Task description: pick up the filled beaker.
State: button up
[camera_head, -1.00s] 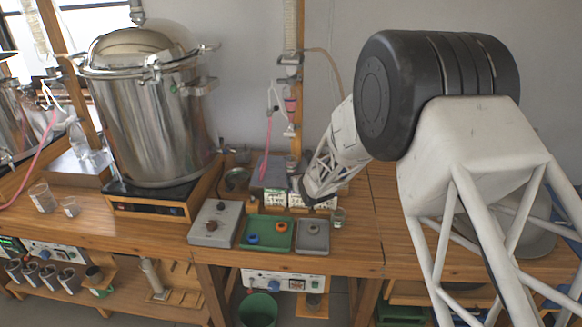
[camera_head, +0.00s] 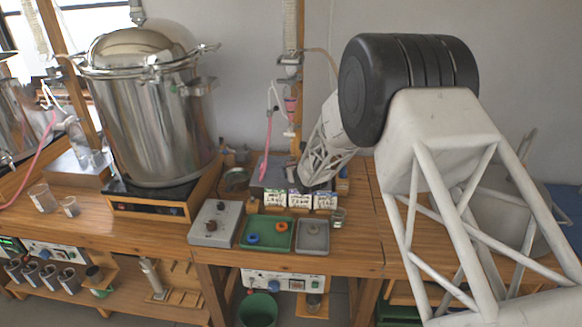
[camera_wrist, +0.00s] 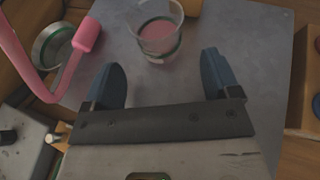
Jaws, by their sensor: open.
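The filled beaker (camera_wrist: 157,40) is a clear cup with pink liquid in it. It stands upright on a grey plate (camera_wrist: 270,60) at the top of the wrist view. My gripper (camera_wrist: 161,80) is open, with its two blue fingertips on the near side of the beaker. The beaker is ahead of the gap and not between the fingers. In the head view my gripper (camera_head: 303,179) is over the grey platform at the wooden post, and I cannot make out the filled beaker there.
A pink hose (camera_wrist: 20,65) with a pink end hangs left of the beaker, beside a round metal dish (camera_wrist: 52,47). White boxes (camera_head: 299,199) stand before the platform. A small glass beaker (camera_head: 339,217) is at their right. A large steel pot (camera_head: 152,110) stands left.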

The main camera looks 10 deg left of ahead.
aim_at(290, 158)
jog(key=shift+w+a, duration=0.35)
jog(key=shift+w, duration=0.55)
jog(key=shift+w, duration=0.15)
jog(key=shift+w+a, duration=0.25)
jog(key=shift+w, duration=0.35)
jog(key=shift+w+a, duration=0.3)
jog(key=shift+w, duration=0.3)
jog(key=shift+w+a, duration=0.25)
jog(key=shift+w, duration=0.35)
jog(key=shift+w+a+f, duration=0.2)
jog(key=shift+w+f, duration=0.05)
jog(key=shift+w, duration=0.25)
jog(key=c, duration=1.1)
jog(key=shift+r, duration=0.4)
